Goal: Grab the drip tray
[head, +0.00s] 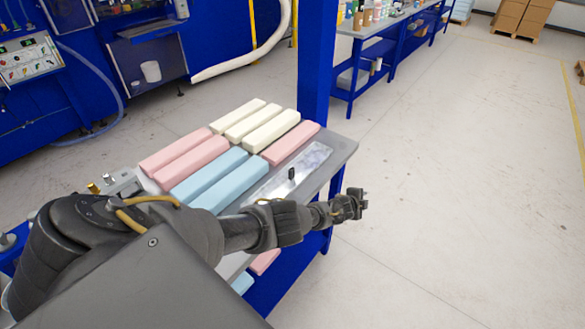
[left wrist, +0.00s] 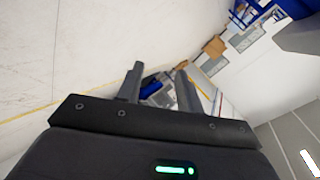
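No object in view is clearly the drip tray. A flat, shiny grey strip (head: 296,172) with a small black knob-like part lies on the grey table, beside the foam blocks; I cannot tell whether it is the tray. My left arm crosses in front of the table and hides part of the strip and tabletop. My left gripper (head: 352,204) is past the table's right edge, over open floor. In the left wrist view its two fingers (left wrist: 159,76) stand apart with nothing between them. My right gripper is not in view.
Pink, blue and cream foam blocks (head: 207,178) lie in rows on the table (head: 343,150). A blue post (head: 317,60) stands at its far edge. More blocks show below the tabletop. A blue workbench (head: 385,40) with bottles stands behind.

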